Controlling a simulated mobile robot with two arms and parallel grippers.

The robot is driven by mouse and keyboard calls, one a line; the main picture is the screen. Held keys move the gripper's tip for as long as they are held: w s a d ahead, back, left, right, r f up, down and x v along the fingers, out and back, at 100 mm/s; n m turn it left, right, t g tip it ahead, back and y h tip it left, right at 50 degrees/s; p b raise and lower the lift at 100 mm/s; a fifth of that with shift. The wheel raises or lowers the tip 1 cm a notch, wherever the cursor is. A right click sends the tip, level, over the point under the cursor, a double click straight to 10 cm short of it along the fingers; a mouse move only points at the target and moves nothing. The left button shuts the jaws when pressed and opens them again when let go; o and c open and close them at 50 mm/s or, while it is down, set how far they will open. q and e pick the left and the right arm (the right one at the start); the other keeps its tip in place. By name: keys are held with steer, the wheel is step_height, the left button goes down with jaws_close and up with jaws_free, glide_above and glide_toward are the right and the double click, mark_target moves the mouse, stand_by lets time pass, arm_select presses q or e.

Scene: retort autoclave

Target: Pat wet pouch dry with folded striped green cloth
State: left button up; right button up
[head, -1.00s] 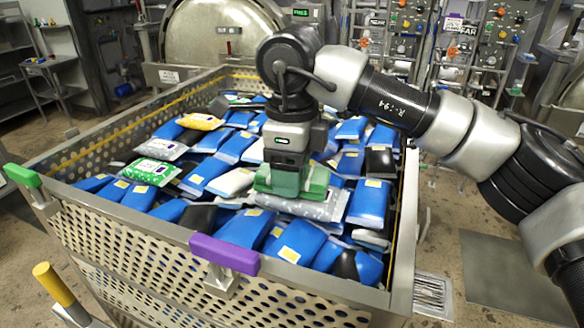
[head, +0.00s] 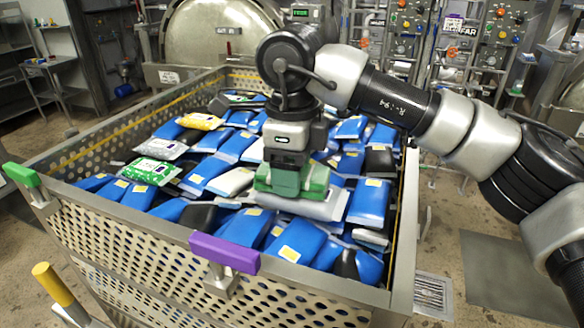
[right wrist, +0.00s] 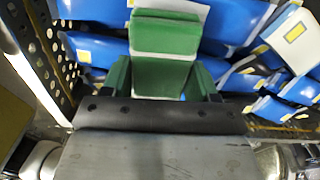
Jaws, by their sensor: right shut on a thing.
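The folded green cloth (head: 300,183) with pale stripes is in my right gripper (head: 290,172), which is shut on it and points down over the crate. The cloth also shows in the right wrist view (right wrist: 165,45), between the jaws. Under the cloth lies a silver-grey pouch (head: 322,208). The cloth appears to touch its top, though the contact is partly hidden. The visible part of the pouch looks plain, with no clear drops. My left gripper is not in view.
A perforated metal crate (head: 130,232) full of blue, white, black and a few coloured pouches surrounds the gripper. Its front rim carries a purple clip (head: 225,253), its left corner a green one (head: 22,175). The round autoclave door (head: 215,45) stands behind.

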stand_by(0.3)
steer(key=shift+r+p, duration=2.3)
steer(key=shift+r, duration=1.2)
